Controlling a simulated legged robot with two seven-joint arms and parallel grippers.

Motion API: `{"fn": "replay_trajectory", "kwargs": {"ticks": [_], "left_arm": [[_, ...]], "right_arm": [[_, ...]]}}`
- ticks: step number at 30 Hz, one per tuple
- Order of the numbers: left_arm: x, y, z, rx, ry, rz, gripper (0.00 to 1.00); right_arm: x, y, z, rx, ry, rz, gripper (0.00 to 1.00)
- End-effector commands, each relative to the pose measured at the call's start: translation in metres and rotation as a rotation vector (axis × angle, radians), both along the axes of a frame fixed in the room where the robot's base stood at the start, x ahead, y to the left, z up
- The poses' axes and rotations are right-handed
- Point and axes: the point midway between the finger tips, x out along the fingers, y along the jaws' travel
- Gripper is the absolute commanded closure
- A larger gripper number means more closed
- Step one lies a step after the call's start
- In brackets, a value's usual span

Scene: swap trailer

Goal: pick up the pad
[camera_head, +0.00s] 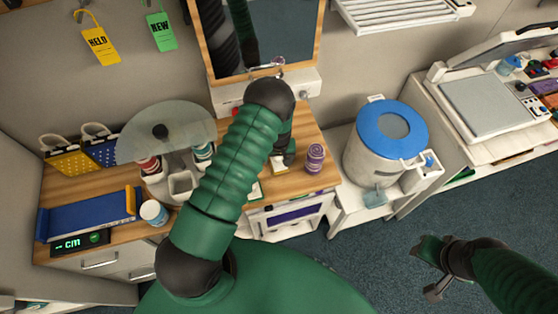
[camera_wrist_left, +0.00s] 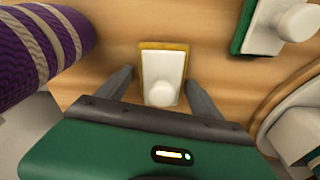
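A purple striped roll (camera_head: 315,158) stands right of the left gripper, at upper left in the wrist view (camera_wrist_left: 35,50). A round carousel with a clear disc (camera_head: 150,132) stands to the left. A blue-lidded bucket (camera_head: 388,148) stands on the right. A mirror rises behind the counter.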

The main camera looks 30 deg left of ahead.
Motion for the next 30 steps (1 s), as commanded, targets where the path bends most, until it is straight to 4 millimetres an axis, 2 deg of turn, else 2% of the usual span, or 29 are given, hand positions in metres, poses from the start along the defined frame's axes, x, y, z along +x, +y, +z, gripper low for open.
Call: {"fn": "replay_trajectory", "kwargs": {"ticks": [2,11,18,22,26,30], "left_arm": [[0.0,0.0,0.0,0.0,0.0,0.0,0.36],[0.0,0.0,0.001,0.0,0.0,0.0,0.75],[0.0,0.0,0.002,0.001,-0.001,0.0,0.76],[0.001,0.0,0.011,0.0,-0.002,0.0,0.76],[0.002,0.0,0.036,0.001,-0.006,0.0,0.76],[0.001,0.0,0.071,0.001,-0.006,0.0,0.76]], "right_arm": [[0.0,0.0,0.0,0.0,0.0,0.0,0.64],[0.0,0.0,0.0,0.0,0.0,0.0,0.64],[0.0,0.0,0.0,0.0,0.0,0.0,0.64],[0.0,0.0,-0.004,0.0,0.0,0.0,0.64],[0.0,0.0,-0.013,0.0,0.0,0.0,0.64],[0.0,0.0,-0.023,0.0,0.0,0.0,0.64]]}}
